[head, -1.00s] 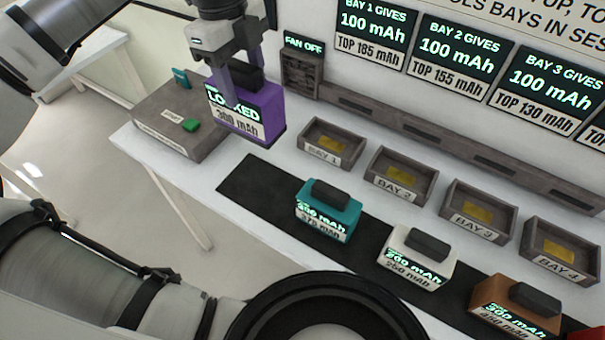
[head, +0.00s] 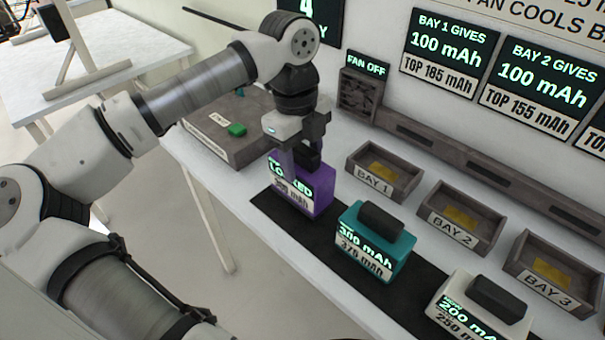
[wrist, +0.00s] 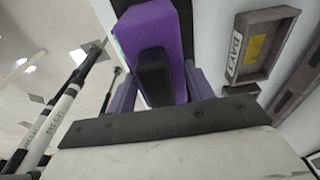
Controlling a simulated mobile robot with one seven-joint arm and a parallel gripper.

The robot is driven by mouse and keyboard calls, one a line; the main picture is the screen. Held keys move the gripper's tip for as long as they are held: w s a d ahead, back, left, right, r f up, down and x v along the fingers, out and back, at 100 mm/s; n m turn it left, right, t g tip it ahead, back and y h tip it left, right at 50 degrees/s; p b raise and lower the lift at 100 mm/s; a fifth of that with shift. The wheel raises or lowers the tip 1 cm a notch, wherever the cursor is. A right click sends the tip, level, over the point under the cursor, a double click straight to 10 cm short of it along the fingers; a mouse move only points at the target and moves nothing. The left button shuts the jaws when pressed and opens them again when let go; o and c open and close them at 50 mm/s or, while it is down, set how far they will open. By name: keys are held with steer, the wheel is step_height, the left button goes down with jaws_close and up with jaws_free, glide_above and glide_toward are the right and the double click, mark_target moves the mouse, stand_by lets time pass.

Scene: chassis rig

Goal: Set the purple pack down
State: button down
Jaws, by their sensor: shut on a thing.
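In the wrist view the purple pack (wrist: 148,28) lies ahead of the gripper (wrist: 160,85), with the handle between the fingers.
A teal pack (head: 375,245) and a white pack (head: 480,308) stand on the mat. Empty trays Bay 1 (head: 372,182), Bay 2 (head: 452,233) and Bay 3 (head: 540,285) line the back. A grey box with a green button (head: 237,130) is behind left.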

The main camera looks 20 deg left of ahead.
mark_target(302, 170)
steer(key=shift+f+b, duration=0.6)
steer(key=shift+f, duration=1)
steer(key=shift+f, duration=0.2)
steer(key=c, duration=0.6)
jaws_free()
steer(key=shift+r, duration=0.1)
steer(key=shift+r, duration=0.3)
steer(key=r, duration=0.4)
steer(key=a+r+b, duration=0.1)
steer(key=r, duration=0.6)
steer(key=shift+w+a+r+b, duration=0.2)
steer(key=shift+w+r+b, duration=0.05)
steer(key=shift+r+b, duration=0.1)
